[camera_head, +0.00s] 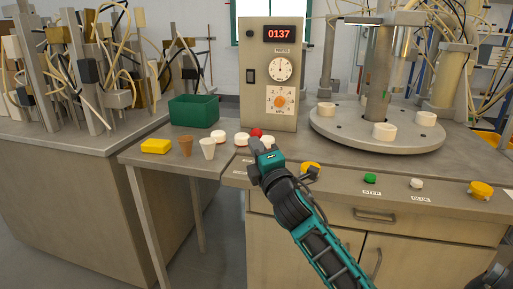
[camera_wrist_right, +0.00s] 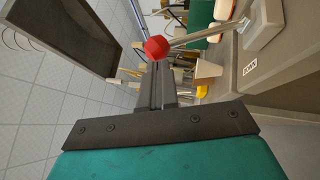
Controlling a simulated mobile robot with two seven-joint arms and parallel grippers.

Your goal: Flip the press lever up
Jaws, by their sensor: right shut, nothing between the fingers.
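The press lever has a red ball knob (camera_head: 256,133), seen just beyond my right gripper in the head view. In the right wrist view the red knob (camera_wrist_right: 156,48) sits at the end of a thin metal rod that runs right to a pale mount (camera_wrist_right: 265,22). My right gripper (camera_head: 257,147) is shut and empty, with its fingertips close to the knob. The shut fingers (camera_wrist_right: 158,75) point at the knob in the right wrist view. I cannot tell whether they touch it. In the head view my gripper hides the rod and mount. My left gripper is not in view.
A control box (camera_head: 270,75) with a red 0137 display stands behind the lever. A round grey plate (camera_head: 345,132) with white sockets is right of it. A green button (camera_head: 370,179) is on the front edge.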

